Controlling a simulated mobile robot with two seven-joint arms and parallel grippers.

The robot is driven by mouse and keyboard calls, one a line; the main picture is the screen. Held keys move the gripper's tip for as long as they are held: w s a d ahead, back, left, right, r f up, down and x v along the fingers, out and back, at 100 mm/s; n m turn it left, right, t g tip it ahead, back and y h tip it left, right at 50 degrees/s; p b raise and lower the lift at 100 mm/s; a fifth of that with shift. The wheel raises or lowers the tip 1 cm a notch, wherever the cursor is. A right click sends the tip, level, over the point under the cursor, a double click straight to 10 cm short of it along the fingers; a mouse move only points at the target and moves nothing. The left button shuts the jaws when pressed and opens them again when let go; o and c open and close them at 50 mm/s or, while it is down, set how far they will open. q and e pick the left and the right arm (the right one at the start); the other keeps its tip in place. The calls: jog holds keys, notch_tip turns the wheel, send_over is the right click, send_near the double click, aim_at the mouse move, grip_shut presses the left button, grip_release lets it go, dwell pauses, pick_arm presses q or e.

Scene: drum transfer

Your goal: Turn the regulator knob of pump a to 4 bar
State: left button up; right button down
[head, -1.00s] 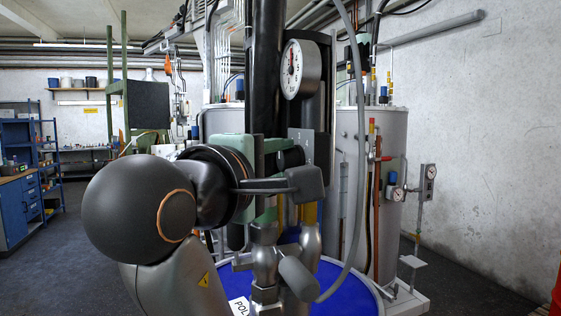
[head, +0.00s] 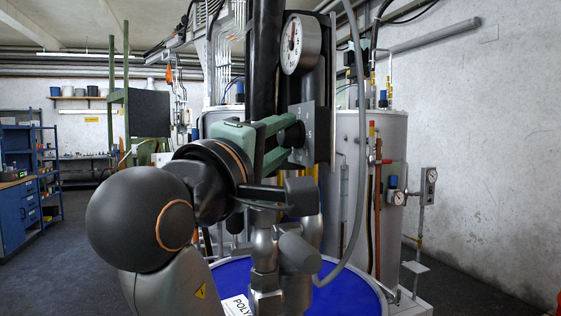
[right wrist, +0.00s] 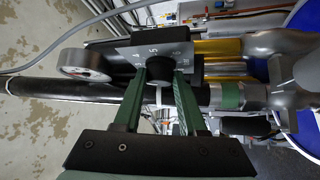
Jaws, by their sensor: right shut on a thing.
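The black regulator knob (head: 292,133) sits on a dark grey scale plate (head: 318,124) on the pump column. My right gripper (head: 283,131) has its green fingers shut on the knob. In the right wrist view the knob (right wrist: 160,68) is between the two fingertips (right wrist: 161,76). A "5" shows on the plate (right wrist: 125,50) just above the knob; the other marks are too small to read surely. The knob's pointer is not clear. A white round pressure gauge (head: 300,45) with a red needle is above the plate; its reading is unclear. My left gripper is not in view.
A blue drum lid (head: 345,288) with a white label lies below the pump. A grey hose (head: 360,150) hangs just right of the plate. Steel pipe fittings (head: 266,255) stand under my right gripper. Light grey tanks (head: 395,140) are behind.

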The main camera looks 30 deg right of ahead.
jog(key=m+h+b, duration=0.1)
jog(key=m+b, duration=0.1)
jog(key=f+m+h+b, duration=0.1)
jog(key=h+b, duration=0.1)
jog(key=shift+w+m+g, duration=0.15)
jog(key=shift+m+g, duration=0.15)
jog(key=shift+m, duration=0.1)
jog(key=shift+m+g+h+b, duration=0.3)
jog(key=shift+m+h+b, duration=0.2)
jog(key=shift+m+b, duration=0.15)
jog(key=shift+r+m, duration=0.1)
jog(key=shift+m, duration=0.25)
jog(key=c, duration=0.5)
grip_release()
jog(key=shift+o, duration=0.2)
